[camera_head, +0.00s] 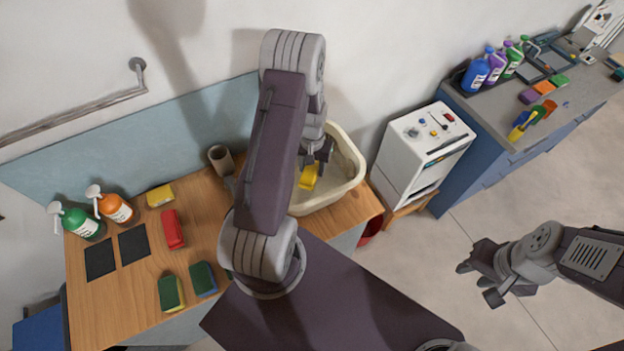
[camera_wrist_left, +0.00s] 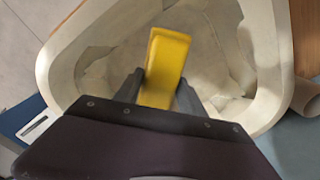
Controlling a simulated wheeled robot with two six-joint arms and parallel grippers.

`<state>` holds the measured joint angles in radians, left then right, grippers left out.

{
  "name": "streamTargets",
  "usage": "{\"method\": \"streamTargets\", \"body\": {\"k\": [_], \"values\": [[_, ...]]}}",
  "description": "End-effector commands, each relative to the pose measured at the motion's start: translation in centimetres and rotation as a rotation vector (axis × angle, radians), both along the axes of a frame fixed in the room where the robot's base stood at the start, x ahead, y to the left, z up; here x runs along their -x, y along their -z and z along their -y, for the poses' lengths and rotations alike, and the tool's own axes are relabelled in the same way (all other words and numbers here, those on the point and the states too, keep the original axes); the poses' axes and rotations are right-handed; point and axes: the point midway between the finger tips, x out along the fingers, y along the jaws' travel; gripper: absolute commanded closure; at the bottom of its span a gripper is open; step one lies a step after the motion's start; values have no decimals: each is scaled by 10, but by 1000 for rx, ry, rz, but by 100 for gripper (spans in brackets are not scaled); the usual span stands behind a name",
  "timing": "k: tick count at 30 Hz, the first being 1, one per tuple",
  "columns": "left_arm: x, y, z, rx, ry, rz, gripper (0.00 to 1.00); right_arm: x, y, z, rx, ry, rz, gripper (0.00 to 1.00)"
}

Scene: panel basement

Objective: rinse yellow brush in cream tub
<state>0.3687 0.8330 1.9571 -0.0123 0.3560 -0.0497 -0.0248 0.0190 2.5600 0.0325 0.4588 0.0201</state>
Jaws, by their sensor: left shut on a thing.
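The cream tub (camera_head: 345,172) stands at the right end of the wooden counter. My left gripper (camera_head: 314,168) is over the tub, shut on the yellow brush (camera_head: 308,178). In the left wrist view, the yellow brush (camera_wrist_left: 166,66) sticks out between the fingers of my left gripper (camera_wrist_left: 158,92), within the outline of the tub's rim (camera_wrist_left: 62,60). The tub's inside looks pale; I cannot tell whether the brush touches water. My right gripper (camera_head: 480,277) is open and empty above the floor at the right.
On the counter (camera_head: 205,205) are green and orange spray bottles (camera_head: 116,208), a red brush (camera_head: 172,229), sponges (camera_head: 171,293) and dark square pads (camera_head: 133,241). A brown cup (camera_head: 221,160) stands left of the tub. A white cabinet (camera_head: 420,150) and blue bench (camera_head: 490,150) stand right.

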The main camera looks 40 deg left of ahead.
Motion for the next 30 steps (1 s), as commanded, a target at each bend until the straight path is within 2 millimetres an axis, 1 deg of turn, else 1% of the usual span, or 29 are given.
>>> {"method": "streamTargets", "body": {"k": [1,24,27,30], "values": [[0,-10,0,0,0,0,100,0,-8,0,0,0,0,64],[0,-85,0,0,0,0,100,0,-69,0,0,0,0,64],[0,-91,0,0,0,0,100,0,-74,0,0,0,0,64],[0,-93,0,0,0,1,100,0,-75,0,0,0,0,64]]}}
